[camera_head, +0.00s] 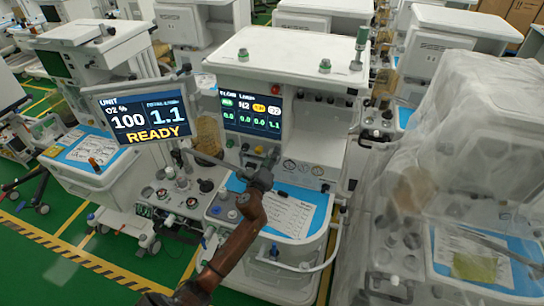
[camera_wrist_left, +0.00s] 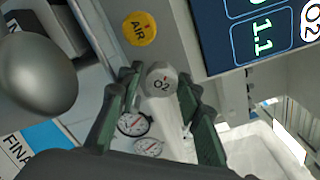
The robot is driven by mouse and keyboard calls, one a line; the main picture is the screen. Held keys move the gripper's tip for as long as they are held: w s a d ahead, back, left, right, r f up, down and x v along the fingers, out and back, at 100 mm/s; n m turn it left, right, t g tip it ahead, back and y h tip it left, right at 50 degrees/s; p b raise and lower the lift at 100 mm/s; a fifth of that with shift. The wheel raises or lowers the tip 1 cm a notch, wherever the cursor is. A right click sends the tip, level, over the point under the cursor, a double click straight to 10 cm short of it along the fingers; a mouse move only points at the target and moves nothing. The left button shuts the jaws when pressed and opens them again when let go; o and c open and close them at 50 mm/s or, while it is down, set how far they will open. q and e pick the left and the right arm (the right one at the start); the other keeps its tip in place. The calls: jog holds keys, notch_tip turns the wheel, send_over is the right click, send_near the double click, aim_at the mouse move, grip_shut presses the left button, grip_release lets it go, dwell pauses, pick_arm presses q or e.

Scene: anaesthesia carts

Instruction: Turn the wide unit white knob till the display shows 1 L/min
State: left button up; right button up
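The wide unit (camera_head: 285,50) stands in the middle of the head view. Its large display (camera_head: 145,115) reads O2 100 %, 1.1 and READY. A second screen (camera_head: 250,113) on it shows several small readings, with 1.1 at the right. My left gripper (camera_head: 262,172) is at the knob row below that screen. In the left wrist view, the white knob marked O2 (camera_wrist_left: 160,80) sits between the tips of my left gripper (camera_wrist_left: 163,82), which look closed against its sides. A screen (camera_wrist_left: 262,35) there also reads 1.1. My right gripper is not in view.
A yellow AIR knob (camera_wrist_left: 139,28) is close beside the left finger. Round gauges (camera_wrist_left: 134,124) lie below the O2 knob. A grey ball (camera_wrist_left: 38,75) is at the left. A plastic-covered cart (camera_head: 455,150) stands close on the right. Green floor (camera_head: 60,270) is open at the lower left.

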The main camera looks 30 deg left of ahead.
pick_arm(q)
jog(key=v, duration=1.2)
dwell(0.4)
